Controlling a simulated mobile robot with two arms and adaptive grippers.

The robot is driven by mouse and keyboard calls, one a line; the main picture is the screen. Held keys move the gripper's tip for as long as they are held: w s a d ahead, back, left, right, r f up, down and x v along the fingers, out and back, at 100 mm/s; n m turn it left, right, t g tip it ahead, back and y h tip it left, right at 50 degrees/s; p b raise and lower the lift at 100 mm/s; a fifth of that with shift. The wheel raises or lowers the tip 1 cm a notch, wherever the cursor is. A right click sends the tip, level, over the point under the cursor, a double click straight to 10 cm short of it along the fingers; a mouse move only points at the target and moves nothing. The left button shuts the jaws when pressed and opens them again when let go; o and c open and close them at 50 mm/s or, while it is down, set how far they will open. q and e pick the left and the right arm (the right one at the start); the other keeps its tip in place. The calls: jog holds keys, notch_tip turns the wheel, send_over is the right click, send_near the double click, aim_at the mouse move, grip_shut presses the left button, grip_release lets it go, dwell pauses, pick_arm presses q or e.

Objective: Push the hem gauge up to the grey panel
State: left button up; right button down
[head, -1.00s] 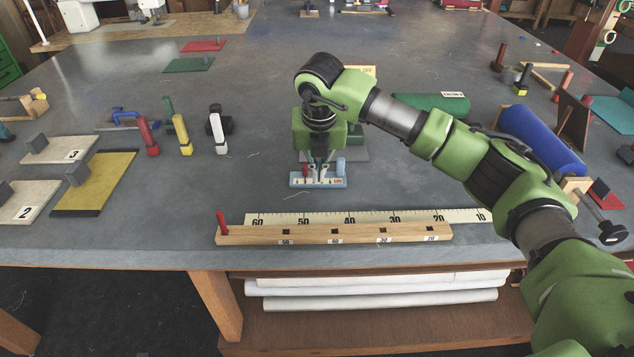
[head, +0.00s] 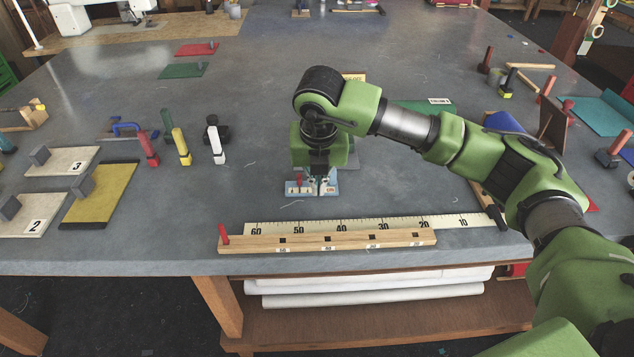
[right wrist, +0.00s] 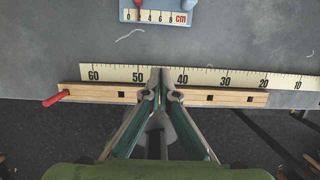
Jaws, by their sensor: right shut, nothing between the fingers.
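The hem gauge (head: 300,189) is a small light-blue block with a white cm scale and a red part. It lies on the table beneath and just in front of my right gripper (head: 320,181), which hides part of it. In the right wrist view the gauge (right wrist: 157,15) is at the top edge, cut off, beyond the fingertips (right wrist: 165,80). My left gripper is out of view.
A long ruler (head: 350,226) and a wooden bar with a red peg (head: 330,241) lie along the front edge. Upright red, yellow and white pieces (head: 217,145) stand to the left.

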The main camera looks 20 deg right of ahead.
aim_at(317, 200)
jog(key=p+x, duration=0.2)
jog(key=x, duration=0.7)
jog(key=shift+f+p, duration=0.1)
jog(key=shift+p, duration=0.2)
jog(key=w, duration=0.2)
jog(key=p, duration=0.1)
jog(key=shift+w+d+f, duration=0.35)
jog(key=shift+w+d, duration=0.05)
jog(key=shift+w+d+f+p, duration=0.1)
jog(key=shift+w+d+p, duration=0.15)
jog(key=shift+w, duration=0.45)
